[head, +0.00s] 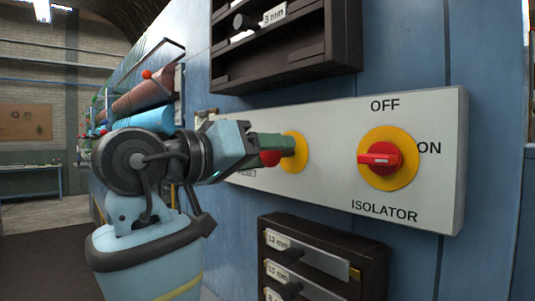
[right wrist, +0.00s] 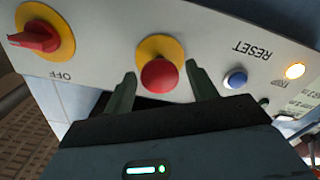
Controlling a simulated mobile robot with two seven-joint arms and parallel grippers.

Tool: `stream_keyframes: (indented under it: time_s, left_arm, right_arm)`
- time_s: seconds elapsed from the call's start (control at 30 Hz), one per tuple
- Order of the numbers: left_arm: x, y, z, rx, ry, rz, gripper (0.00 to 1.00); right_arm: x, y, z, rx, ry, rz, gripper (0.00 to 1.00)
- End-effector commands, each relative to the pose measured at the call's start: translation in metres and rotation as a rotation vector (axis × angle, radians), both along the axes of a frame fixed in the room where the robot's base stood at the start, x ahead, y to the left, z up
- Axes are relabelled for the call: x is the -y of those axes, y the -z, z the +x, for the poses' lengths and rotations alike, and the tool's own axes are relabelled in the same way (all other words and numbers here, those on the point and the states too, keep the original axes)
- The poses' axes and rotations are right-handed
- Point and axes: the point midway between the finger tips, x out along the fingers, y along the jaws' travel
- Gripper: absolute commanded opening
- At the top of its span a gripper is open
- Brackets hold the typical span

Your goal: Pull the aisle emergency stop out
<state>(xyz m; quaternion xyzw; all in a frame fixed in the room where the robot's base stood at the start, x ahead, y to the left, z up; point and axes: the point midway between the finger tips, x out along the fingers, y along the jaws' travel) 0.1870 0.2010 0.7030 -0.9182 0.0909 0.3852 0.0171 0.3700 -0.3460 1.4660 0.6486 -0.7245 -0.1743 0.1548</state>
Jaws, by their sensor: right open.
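The emergency stop is a red mushroom button (right wrist: 160,76) on a yellow round plate (right wrist: 150,46), fixed to a pale control panel (head: 330,128). In the head view the red button (head: 270,158) is partly hidden by my right gripper (head: 272,149). In the right wrist view my right gripper (right wrist: 160,84) is open, with one green finger on each side of the button. A gap shows between each finger and the button, and nothing is held. My left gripper is not in view.
A red isolator knob (head: 380,159) on a yellow disc sits right of the stop. A blue button (right wrist: 235,78) and a lit lamp (right wrist: 295,71) are beside it. Dark drawer racks hang above (head: 340,40) and below (head: 372,258) the panel. Coloured rolls (head: 148,118) lie behind my arm.

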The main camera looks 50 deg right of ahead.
Motion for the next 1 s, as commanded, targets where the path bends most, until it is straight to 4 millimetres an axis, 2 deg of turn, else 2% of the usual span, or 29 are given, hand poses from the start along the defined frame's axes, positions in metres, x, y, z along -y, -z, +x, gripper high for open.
stream_keyframes:
  time_s: [0.3, 0.43, 0.6, 1.0]
  left_arm:
    - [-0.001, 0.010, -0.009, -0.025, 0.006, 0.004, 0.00]
    - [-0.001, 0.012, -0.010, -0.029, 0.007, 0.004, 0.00]
    - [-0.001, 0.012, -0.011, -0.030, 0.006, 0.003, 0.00]
    - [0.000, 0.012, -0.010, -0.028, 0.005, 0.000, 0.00]
  right_arm:
    - [-0.050, 0.002, 0.007, -0.003, -0.004, -0.002, 0.57]
    - [-0.063, 0.002, 0.008, -0.003, -0.003, -0.001, 0.57]
    - [-0.070, 0.000, 0.008, 0.000, -0.002, -0.002, 0.57]
    - [-0.070, 0.000, 0.008, 0.000, -0.001, -0.002, 0.57]
